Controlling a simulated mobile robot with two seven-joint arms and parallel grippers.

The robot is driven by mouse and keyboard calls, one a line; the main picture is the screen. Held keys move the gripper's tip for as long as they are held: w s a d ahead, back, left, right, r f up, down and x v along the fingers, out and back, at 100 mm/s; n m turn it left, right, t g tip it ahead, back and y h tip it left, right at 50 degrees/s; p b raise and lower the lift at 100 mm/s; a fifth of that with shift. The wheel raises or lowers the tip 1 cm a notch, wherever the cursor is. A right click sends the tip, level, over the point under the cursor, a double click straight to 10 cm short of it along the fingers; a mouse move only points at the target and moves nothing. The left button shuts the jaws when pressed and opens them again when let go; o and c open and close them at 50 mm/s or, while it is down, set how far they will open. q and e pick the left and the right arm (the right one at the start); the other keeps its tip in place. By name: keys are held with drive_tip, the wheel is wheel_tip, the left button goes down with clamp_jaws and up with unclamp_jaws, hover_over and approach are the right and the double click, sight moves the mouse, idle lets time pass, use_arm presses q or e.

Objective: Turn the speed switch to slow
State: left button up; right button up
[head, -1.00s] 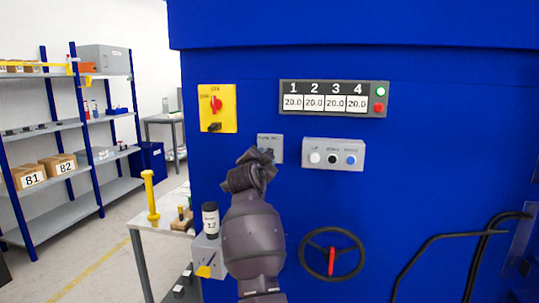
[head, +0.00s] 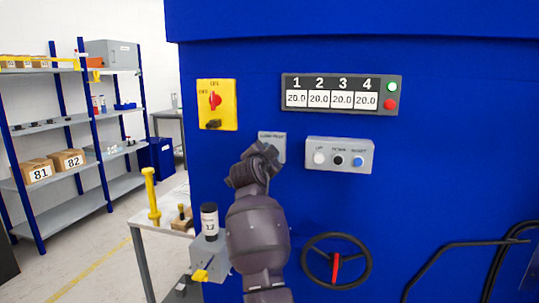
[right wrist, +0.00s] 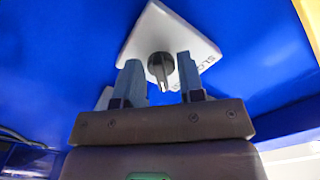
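The speed switch is a dark knob (right wrist: 161,69) on a light grey plate (right wrist: 150,33) on the blue machine; part of the lettering, "SLO", shows at the plate's right edge in the right wrist view. In the head view the plate (head: 278,146) is partly covered by my right gripper (head: 266,152). In the right wrist view my right gripper (right wrist: 160,70) is open, with one finger on each side of the knob and visible gaps between. Whether the knob reaches fully between the fingertips is hard to tell. My left gripper is not in view.
A grey box with three buttons (head: 339,155) is right of the switch. A yellow plate with a red rotary switch (head: 216,104) is upper left, a display panel (head: 341,95) above. A black handwheel (head: 336,261) is below right. A bench (head: 165,217) stands left.

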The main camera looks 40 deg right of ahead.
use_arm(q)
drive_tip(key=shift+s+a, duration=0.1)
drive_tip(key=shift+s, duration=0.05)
use_arm(e)
drive_tip(key=shift+c, duration=0.3)
drive_tip(key=c, duration=0.5)
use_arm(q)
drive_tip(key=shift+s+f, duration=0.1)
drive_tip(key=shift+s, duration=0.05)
use_arm(e)
drive_tip(key=shift+r, duration=0.1)
use_arm(q)
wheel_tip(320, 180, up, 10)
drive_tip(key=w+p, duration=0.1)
drive_tip(key=p, duration=0.8)
use_arm(e)
drive_tip(key=shift+s+r+n, duration=0.1)
drive_tip(key=shift+r+n, duration=0.05)
drive_tip(key=shift+n, duration=8.65)
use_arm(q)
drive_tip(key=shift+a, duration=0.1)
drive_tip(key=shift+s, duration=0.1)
